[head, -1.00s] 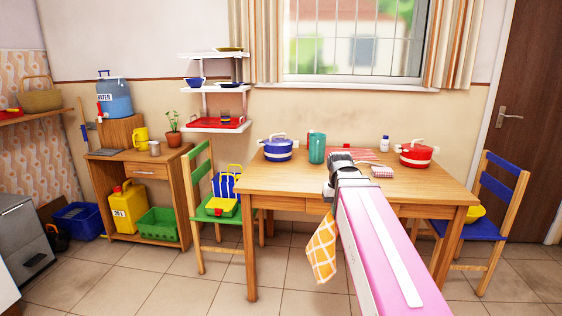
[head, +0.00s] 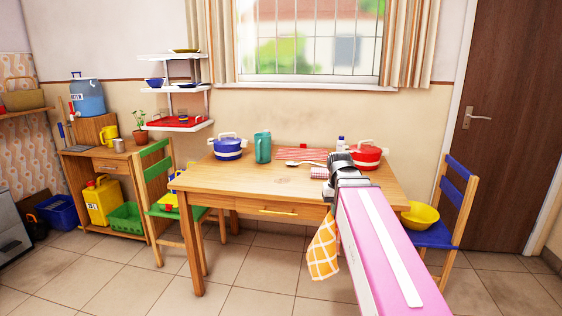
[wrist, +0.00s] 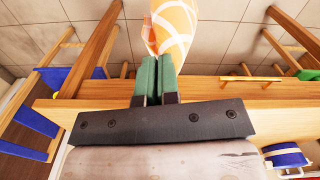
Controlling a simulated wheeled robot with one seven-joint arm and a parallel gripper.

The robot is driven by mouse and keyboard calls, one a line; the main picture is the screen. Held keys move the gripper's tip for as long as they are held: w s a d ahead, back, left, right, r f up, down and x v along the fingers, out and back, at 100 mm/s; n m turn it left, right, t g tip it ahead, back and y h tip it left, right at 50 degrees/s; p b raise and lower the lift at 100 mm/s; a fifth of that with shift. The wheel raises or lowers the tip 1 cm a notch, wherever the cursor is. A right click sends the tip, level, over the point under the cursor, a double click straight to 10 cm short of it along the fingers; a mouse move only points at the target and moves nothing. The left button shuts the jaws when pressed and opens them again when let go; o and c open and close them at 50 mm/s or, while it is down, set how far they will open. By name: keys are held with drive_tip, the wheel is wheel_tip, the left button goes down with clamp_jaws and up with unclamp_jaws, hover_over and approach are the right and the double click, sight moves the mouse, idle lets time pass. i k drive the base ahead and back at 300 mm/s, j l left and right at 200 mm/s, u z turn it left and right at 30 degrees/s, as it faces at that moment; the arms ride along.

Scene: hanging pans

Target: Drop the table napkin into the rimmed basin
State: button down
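The table napkin (head: 323,248), orange and white checked, hangs down in front of the table's front edge in the head view. In the wrist view the napkin (wrist: 173,28) hangs from the green fingertips of my gripper (wrist: 158,75), which are close together and shut on its end. In the head view my arm hides the fingertips. A yellow rimmed basin (head: 420,215) sits on the seat of the blue chair, right of my arm and the napkin. The arm hides nothing of the basin's visible mouth.
The blue chair (head: 437,236) stands at the table's right end. A green chair (head: 163,190) stands at its left.

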sight(420, 217)
drive_tip(key=l+u, duration=0.15)
drive_tip(key=l, duration=1.8)
drive_tip(key=i+l, duration=0.2)
drive_tip(key=l, duration=0.2)
drive_tip(key=i+l, duration=0.2)
drive_tip(key=l, duration=0.15)
drive_tip(key=i+l, duration=0.2)
drive_tip(key=l, duration=0.2)
drive_tip(key=i+l+u, duration=0.1)
drive_tip(key=l, duration=0.3)
drive_tip(key=i, duration=0.05)
